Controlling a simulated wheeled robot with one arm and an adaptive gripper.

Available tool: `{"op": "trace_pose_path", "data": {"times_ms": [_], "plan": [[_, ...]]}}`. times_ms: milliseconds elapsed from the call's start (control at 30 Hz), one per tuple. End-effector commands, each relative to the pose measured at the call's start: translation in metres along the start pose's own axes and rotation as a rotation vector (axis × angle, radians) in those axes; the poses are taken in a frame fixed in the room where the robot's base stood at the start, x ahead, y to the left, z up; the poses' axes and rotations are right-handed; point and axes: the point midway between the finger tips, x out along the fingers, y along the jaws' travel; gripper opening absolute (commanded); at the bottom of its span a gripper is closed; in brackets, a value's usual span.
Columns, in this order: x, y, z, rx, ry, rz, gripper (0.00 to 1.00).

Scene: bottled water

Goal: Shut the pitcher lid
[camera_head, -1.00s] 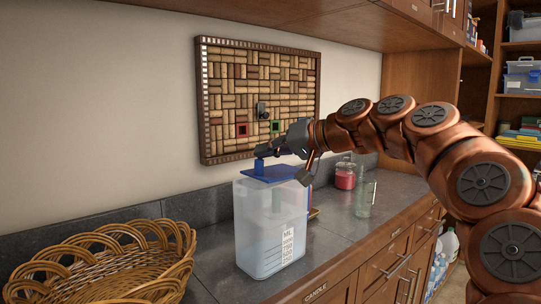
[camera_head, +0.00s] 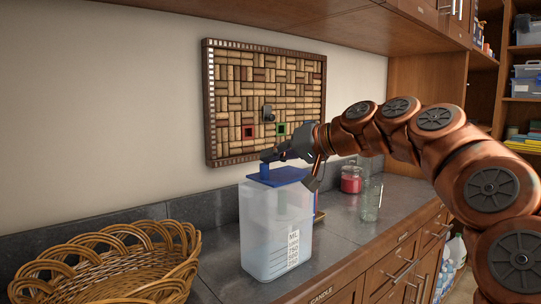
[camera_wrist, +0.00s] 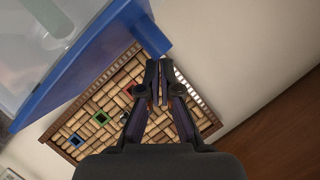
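The pitcher (camera_head: 272,235) is a tall translucent container with measuring marks, standing upright on the dark counter. Its blue lid (camera_head: 286,176) lies over the top, with a blue upright piece (camera_head: 264,172) at its left end. I cannot tell whether the lid is fully seated. My gripper (camera_head: 268,156) is just above the lid, close to that blue piece. In the wrist view the fingers (camera_wrist: 159,66) are together with nothing visible between them. The blue lid (camera_wrist: 85,55) fills the upper left there, its end just beyond the fingertips; contact is unclear.
A wicker basket (camera_head: 110,262) stands left of the pitcher. A cork board (camera_head: 265,85) hangs on the wall behind the gripper. Wooden cabinets are overhead.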

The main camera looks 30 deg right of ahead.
Motion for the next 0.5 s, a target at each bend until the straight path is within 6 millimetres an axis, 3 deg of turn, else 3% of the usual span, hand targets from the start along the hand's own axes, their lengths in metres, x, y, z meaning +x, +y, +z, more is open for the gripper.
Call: {"op": "trace_pose_path", "data": {"times_ms": [500], "plan": [[-0.003, 0.009, -0.014, -0.001, 0.003, 0.001, 0.00]]}}
